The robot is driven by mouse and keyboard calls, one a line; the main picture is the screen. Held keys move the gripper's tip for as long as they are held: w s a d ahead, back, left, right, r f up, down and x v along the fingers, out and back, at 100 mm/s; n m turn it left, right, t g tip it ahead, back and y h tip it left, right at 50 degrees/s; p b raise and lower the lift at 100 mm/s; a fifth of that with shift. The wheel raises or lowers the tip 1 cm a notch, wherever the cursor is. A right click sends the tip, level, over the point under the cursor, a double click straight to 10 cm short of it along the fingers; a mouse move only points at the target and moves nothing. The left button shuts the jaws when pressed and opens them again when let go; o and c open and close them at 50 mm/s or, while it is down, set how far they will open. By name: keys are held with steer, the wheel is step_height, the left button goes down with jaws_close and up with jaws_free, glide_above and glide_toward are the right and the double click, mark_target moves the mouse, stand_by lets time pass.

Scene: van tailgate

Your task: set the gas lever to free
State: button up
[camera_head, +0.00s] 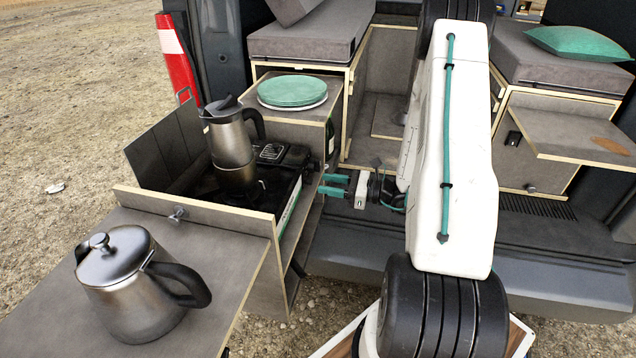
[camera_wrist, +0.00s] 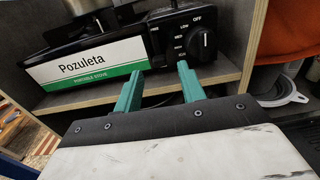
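The portable stove (camera_head: 287,213) stands in the pull-out kitchen box, with a moka pot (camera_head: 231,150) on it. In the wrist view the stove's black control panel (camera_wrist: 182,38) faces me, beside a white and green label reading Pozuleta (camera_wrist: 82,64). A round knob (camera_wrist: 203,43) sits at the panel's right, below the word OFF. Small lettering at the panel's left is hard to read. I cannot clearly make out the gas lever. My gripper (camera_wrist: 160,70) is open and empty, its teal fingers just below and in front of the panel. My gripper (camera_head: 328,184) also shows right of the stove.
A wooden shelf edge (camera_wrist: 220,76) runs under the stove. A grey funnel-like item (camera_wrist: 278,92) lies at the right. In the head view a steel kettle (camera_head: 130,285) stands on the front worktop, and a round green-topped item (camera_head: 292,91) sits behind the stove.

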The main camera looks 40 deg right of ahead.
steer(key=shift+x, duration=1.75)
steer(key=shift+c, duration=0.3)
jaws_close()
steer(key=shift+r, duration=1.65)
steer(key=shift+o, duration=0.3)
jaws_free()
steer(key=shift+s, duration=0.1)
steer(key=v, duration=0.7)
steer(key=shift+s+d, duration=0.25)
steer(key=shift+d, duration=0.05)
